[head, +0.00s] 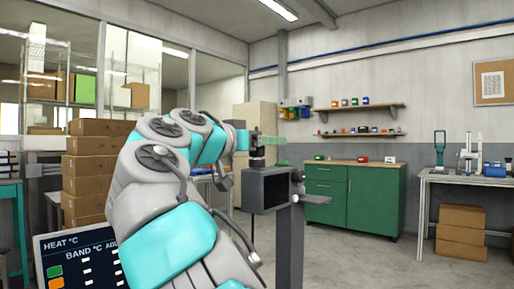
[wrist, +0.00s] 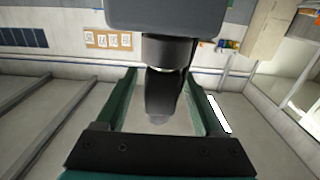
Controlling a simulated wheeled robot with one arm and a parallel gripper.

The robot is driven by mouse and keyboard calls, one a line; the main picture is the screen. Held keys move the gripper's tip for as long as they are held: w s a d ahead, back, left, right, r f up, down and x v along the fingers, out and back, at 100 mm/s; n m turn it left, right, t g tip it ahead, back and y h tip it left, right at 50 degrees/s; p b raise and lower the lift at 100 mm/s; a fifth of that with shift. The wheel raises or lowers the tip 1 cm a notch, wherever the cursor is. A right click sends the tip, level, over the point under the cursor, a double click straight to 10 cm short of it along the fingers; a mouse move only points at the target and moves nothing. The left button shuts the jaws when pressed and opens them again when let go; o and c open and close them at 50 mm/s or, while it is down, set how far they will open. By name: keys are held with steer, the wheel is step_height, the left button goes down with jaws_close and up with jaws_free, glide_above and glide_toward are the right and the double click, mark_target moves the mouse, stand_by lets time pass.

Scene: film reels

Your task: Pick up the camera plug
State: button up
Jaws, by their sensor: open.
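The camera plug is a dark, short cylinder with a pale grey band. In the wrist view the plug (wrist: 163,95) stands between the two green fingers of my gripper (wrist: 160,80), with a visible gap on each side. The gripper is open and holds nothing. The plug joins a dark box (wrist: 165,15) at the top of that view. In the head view the plug (head: 257,161) is small, on top of the dark box (head: 268,190). My gripper (head: 268,140) is level with the plug's upper part, and my arm hides part of the surroundings.
The box is held by a grey post (head: 290,245). A panel with heat labels (head: 85,262) stands at lower left. Brown cartons (head: 97,160) are stacked at left. A green cabinet (head: 375,195) and a workbench (head: 470,180) are farther back.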

steer(key=shift+c, duration=0.3)
jaws_close()
stand_by(0.3)
